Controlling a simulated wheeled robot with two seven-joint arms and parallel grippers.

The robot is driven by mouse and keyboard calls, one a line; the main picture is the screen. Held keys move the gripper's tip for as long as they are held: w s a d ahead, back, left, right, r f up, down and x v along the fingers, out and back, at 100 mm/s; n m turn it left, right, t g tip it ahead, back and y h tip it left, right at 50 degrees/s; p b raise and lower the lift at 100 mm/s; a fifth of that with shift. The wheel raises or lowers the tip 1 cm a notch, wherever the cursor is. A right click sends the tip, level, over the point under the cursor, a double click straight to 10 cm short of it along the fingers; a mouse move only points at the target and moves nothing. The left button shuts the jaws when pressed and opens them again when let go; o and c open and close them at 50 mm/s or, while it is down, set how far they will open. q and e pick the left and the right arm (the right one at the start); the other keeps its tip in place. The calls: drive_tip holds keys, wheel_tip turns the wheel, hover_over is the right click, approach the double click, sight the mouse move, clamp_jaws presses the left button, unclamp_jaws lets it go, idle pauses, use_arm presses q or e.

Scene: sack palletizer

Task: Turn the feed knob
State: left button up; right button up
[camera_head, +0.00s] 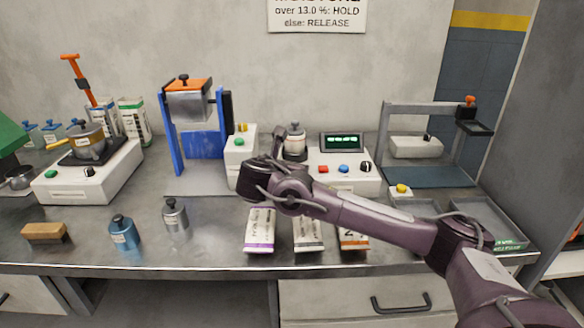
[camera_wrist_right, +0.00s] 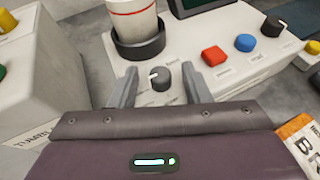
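In the right wrist view, a round grey knob (camera_wrist_right: 162,75) with a white pointer mark sits on the front of a white machine (camera_wrist_right: 95,45), below a cup holder. My right gripper (camera_wrist_right: 159,66) is open, with one finger on each side of this knob and visible gaps between. In the head view my right arm reaches in from the right and its hand (camera_head: 262,182) covers this knob. A second, black knob (camera_wrist_right: 272,26) is farther right on the panel; it also shows in the head view (camera_head: 366,167). Small labels are unreadable. My left gripper is not in view.
A red button (camera_wrist_right: 214,56) and a blue button (camera_wrist_right: 245,42) lie right of the knob. The cup (camera_wrist_right: 133,18) stands close behind it. Another white box (camera_wrist_right: 35,75) is at left. Several sample bags (camera_head: 260,230) lie below my right arm.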

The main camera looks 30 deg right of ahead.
drive_tip(key=shift+a, duration=0.1)
drive_tip(key=v, duration=0.7)
drive_tip(key=shift+s+a, duration=0.2)
idle(0.4)
